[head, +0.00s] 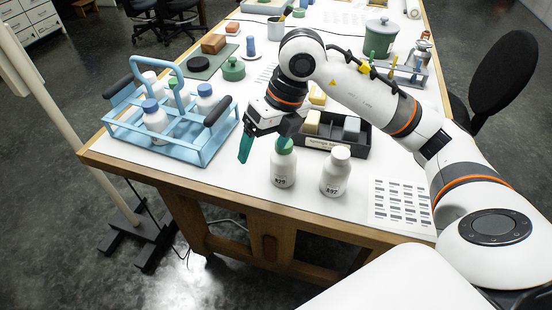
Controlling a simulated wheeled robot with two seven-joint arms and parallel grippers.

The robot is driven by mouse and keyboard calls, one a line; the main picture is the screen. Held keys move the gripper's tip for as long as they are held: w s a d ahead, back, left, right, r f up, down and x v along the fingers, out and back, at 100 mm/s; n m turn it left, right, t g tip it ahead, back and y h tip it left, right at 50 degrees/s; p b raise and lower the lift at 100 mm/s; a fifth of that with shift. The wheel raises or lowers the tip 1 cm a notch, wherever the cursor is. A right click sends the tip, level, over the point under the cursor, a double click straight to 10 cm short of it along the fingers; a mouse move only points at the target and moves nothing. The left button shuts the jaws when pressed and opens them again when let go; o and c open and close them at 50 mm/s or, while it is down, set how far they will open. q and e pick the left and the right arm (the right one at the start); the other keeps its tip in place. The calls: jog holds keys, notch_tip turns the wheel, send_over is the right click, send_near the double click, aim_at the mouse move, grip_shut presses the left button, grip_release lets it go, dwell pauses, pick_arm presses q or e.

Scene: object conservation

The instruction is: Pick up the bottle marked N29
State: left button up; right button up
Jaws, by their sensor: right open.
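The bottle marked N29 (283,170) is white with a green top and stands upright near the front edge of the table. Its small label seems to end in 29; the first character is hard to read. My right gripper (264,148) is open above and just left of this bottle, pointing down. One teal finger hangs left of the bottle; the other is hard to tell from the green top. I cannot tell whether it touches the bottle. My left gripper is not in view.
A white-capped bottle (335,173) stands close on the right. A blue carrier (202,153) with several bottles is at left. A dark tray (358,148) with blocks lies behind the bottles. A printed sheet (402,204) lies at right. The table's front edge is near.

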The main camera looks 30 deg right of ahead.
aim_at(284, 156)
jog(key=d+h, duration=0.1)
jog(key=d, duration=0.1)
jog(key=d+r+m+h, duration=0.1)
jog(key=d, duration=0.1)
jog(key=w+d+h, duration=0.1)
jog(key=d, duration=0.1)
jog(key=shift+d+r+m, duration=0.1)
jog(key=shift+r+m, duration=0.1)
jog(key=shift+m, duration=0.1)
jog(key=f, duration=0.3)
jog(key=w+f+p, duration=0.1)
jog(key=f, duration=0.1)
jog(key=shift+f, duration=0.35)
notch_tip(284, 156, down, 5)
jog(key=shift+w+r+p, duration=0.15)
jog(key=shift+p, duration=1)
jog(key=shift+w+f, duration=0.1)
jog(key=shift+f, duration=0.45)
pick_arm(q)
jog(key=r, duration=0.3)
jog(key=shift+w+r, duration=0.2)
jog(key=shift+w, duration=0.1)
pick_arm(e)
jog(key=c, duration=1.1)
